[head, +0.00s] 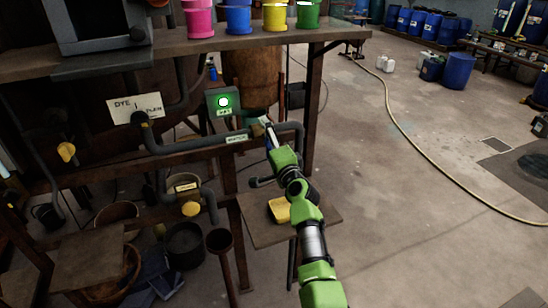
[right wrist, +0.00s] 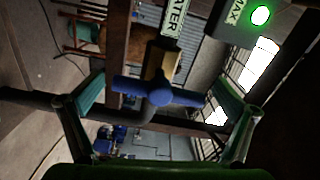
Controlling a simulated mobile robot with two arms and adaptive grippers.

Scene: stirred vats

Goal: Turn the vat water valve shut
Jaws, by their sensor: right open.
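The water valve shows in the right wrist view as a blue lever handle (right wrist: 157,90) on a brass body (right wrist: 162,60), beside a label reading WATER (right wrist: 174,18). The handle lies crosswise in that picture, between my spread fingers. In the head view the valve's brass body (head: 257,130) sits on a grey pipe (head: 195,143) and is partly hidden by my right gripper (head: 268,129). The right gripper is open, with its fingers on either side of the handle and no clear contact. My left gripper is not in view.
A box with a lit green lamp (head: 223,103) marked MAX is close behind the valve. Colored pots (head: 238,18) stand on the shelf above. A yellow sponge-like block (head: 279,210) lies on a small ledge below. Open floor is at right, crossed by a hose (head: 405,130).

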